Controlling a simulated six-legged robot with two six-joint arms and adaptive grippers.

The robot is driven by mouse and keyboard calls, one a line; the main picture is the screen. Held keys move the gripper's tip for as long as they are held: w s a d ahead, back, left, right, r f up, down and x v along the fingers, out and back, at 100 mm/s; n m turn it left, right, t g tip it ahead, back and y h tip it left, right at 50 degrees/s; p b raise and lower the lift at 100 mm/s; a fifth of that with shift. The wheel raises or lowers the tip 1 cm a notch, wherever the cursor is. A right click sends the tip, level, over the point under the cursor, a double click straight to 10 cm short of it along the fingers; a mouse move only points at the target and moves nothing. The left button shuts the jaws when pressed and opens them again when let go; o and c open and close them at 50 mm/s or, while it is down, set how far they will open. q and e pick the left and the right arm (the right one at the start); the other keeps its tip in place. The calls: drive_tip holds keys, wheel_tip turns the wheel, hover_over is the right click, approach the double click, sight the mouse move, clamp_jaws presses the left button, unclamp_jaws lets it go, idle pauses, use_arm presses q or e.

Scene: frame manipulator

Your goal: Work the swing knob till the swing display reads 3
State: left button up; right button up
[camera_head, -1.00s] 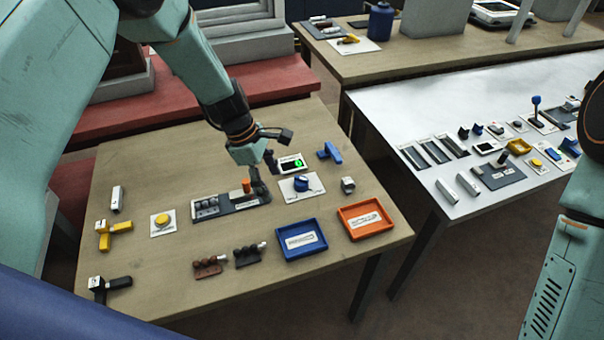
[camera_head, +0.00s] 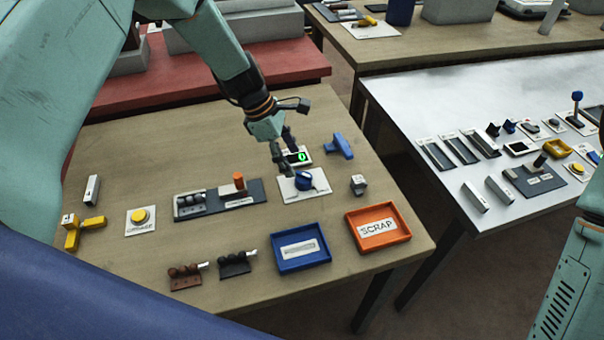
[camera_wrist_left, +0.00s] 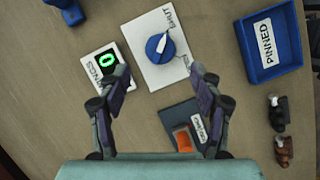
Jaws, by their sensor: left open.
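The swing knob (camera_head: 304,181) is a round blue knob with a raised bar, on a white plate marked SHUT at one side. It also shows in the left wrist view (camera_wrist_left: 160,47). Behind it in the head view, the swing display (camera_head: 297,157) shows a green 0, also readable in the left wrist view (camera_wrist_left: 107,60). My left gripper (camera_head: 283,158) is above the table at the knob's upper left. In the left wrist view its open fingers (camera_wrist_left: 160,82) are spread, with the knob beyond the gap between the tips. No contact is visible. My right gripper is outside the views.
A dark holder (camera_head: 257,191) with an orange peg stands left of the knob. A blue T-shaped handle (camera_head: 340,145) and a small grey block (camera_head: 358,184) are to the right. A blue tray (camera_head: 325,258) and an orange SCRAP tray (camera_head: 405,235) lie in front.

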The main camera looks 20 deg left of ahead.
sight(301, 174)
use_arm(q)
drive_tip(key=x, duration=0.6)
drive_tip(key=shift+w+d+r, duration=0.1)
drive_tip(key=shift+d, duration=0.1)
drive_tip(key=shift+d+f, duration=0.1)
drive_tip(key=shift+f, duration=0.3)
drive_tip(key=shift+s, duration=0.25)
drive_tip(key=shift+w, duration=0.2)
drive_tip(key=shift+c, duration=0.4)
drive_tip(key=shift+w+d+f, duration=0.1)
drive_tip(key=c, duration=1.1)
